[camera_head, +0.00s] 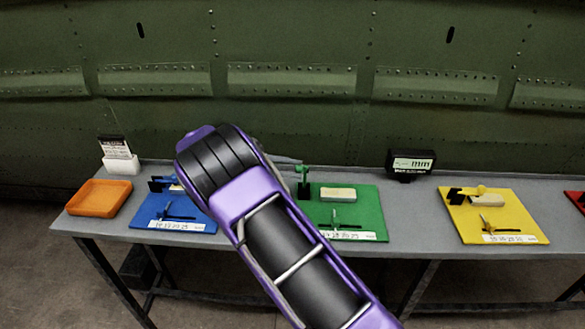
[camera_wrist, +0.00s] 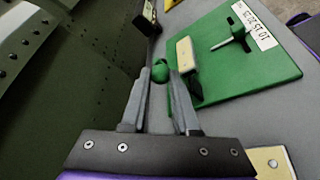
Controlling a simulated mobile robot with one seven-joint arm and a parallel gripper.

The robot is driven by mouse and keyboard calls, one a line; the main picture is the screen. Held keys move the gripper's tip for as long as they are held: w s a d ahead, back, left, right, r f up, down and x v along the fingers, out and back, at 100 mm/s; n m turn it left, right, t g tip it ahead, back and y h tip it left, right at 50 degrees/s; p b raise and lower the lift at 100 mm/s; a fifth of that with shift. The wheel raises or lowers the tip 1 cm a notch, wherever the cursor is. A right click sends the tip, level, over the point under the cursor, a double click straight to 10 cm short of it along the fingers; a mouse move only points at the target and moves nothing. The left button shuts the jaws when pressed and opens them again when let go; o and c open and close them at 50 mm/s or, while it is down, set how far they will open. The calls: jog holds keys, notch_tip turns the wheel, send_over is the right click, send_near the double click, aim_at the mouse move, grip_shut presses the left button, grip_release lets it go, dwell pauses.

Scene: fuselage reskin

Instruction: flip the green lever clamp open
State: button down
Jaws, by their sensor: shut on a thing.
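The green board (camera_head: 368,205) lies on the grey table, partly hidden by my arm. The green lever clamp (camera_head: 303,172) stands at its back left corner, with its handle upright and a dark part low down. In the wrist view, the clamp's round green end (camera_wrist: 161,72) sits between the fingertips of my gripper (camera_wrist: 160,78), which is shut on it. The lower part of the clamp is hidden by the right finger. In the head view my gripper is mostly hidden behind my arm, with a bit of grey finger near the clamp.
A blue board (camera_head: 170,212) and orange tray (camera_head: 99,198) are left; a yellow board (camera_head: 500,222) is right. A black display (camera_head: 411,163) stands behind, before the green riveted wall (camera_head: 290,110).

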dwell(0.5)
jog(key=c, duration=0.7)
grip_release()
jog(key=shift+a, duration=0.1)
jog(key=shift+v, duration=8.65)
jog(key=shift+w+f, duration=0.1)
